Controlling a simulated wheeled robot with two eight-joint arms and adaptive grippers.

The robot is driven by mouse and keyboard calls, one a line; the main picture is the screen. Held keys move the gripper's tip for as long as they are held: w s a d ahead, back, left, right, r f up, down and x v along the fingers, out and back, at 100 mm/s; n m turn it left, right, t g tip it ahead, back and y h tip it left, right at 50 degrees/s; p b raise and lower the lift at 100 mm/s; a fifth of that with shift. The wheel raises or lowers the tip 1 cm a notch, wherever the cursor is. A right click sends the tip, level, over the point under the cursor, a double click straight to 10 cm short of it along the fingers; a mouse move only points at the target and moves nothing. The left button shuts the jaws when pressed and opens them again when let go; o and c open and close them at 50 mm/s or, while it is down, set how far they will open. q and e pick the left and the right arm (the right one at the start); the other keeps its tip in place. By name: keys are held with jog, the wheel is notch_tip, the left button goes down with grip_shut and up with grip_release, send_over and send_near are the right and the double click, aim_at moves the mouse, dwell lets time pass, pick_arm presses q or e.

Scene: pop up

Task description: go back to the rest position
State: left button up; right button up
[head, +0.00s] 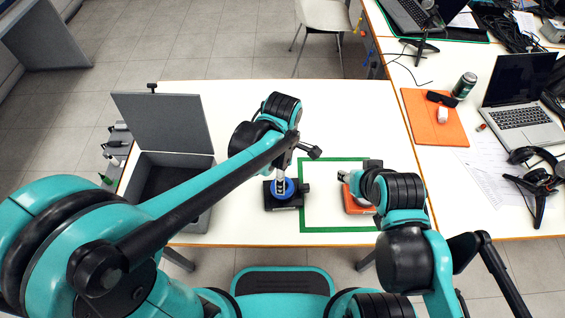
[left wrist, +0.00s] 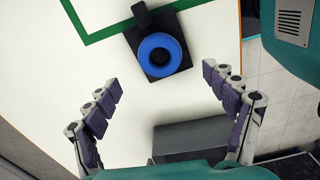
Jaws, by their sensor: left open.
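My left gripper (left wrist: 161,77) is open with nothing between its fingers. In the head view it points down close to a blue ring (left wrist: 160,55) that sits on a black block (left wrist: 141,41). The ring lies beyond the fingertips in the left wrist view. The black block (head: 284,204) stands just left of a green square outline (head: 365,229) on the white table. My right gripper (head: 345,177) is above or beside an orange-red block (head: 352,203) inside the outline. My right arm partly hides that block, and the right fingers are too small to read.
A grey box (head: 200,219) with its lid (head: 163,122) raised stands at the table's left. A side table on the right holds a laptop (head: 520,115), an orange mat (head: 418,122), a can (head: 464,86) and headphones (head: 538,175). The table's back middle is clear.

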pick_arm(q)
notch_tip(320, 180, up, 5)
jog(key=shift+r, duration=0.1)
dwell(0.4)
jog(key=s+a+r+m+t, duration=0.1)
jog(key=s+a+m+t, duration=0.1)
jog(key=a+m, duration=0.6)
jog(key=s+a+r+m+t, duration=0.1)
jog(key=s+a+m+t, duration=0.2)
jog(key=a+m+t, duration=0.2)
jog(key=a+m, duration=0.3)
jog(key=a, duration=0.1)
jog(key=shift+a+m, duration=0.4)
